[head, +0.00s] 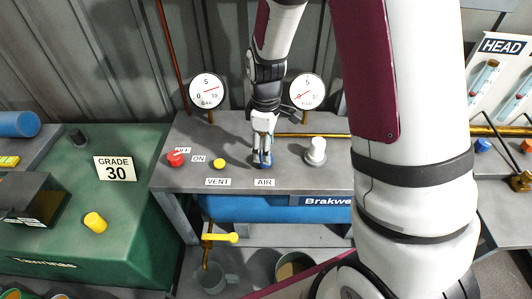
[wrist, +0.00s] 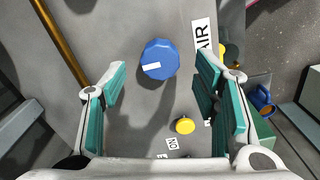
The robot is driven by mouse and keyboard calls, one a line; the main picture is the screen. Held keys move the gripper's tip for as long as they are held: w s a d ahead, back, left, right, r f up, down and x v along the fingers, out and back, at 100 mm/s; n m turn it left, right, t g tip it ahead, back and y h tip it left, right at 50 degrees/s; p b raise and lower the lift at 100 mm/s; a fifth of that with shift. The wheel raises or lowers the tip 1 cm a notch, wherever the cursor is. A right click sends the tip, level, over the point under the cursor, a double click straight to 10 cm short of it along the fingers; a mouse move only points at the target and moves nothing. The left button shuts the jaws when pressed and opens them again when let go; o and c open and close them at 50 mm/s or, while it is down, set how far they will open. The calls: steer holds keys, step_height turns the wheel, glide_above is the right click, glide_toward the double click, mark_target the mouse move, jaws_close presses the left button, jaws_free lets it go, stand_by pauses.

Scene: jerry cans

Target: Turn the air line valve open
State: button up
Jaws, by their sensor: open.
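The air valve is a blue faceted knob (wrist: 159,59) with a white mark, on the grey bench top by the AIR label (wrist: 202,38). In the head view the blue knob (head: 264,163) shows partly below my gripper (head: 263,152). My gripper points down over the bench. In the wrist view its two teal-padded fingers (wrist: 160,72) are apart and empty, with the knob ahead of and between their tips. I see no finger clearly touching the knob.
A yellow VENT button (head: 219,163) and a red knob (head: 175,158) stand left of the blue knob. A white-grey knob (head: 316,151) stands to its right. Two gauges (head: 207,91) and a copper pipe (wrist: 62,42) are behind. A blue tank (head: 260,210) lies below.

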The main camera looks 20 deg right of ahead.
steer(key=shift+f, duration=1.75)
steer(key=c, duration=1.2)
steer(key=shift+o, duration=0.2)
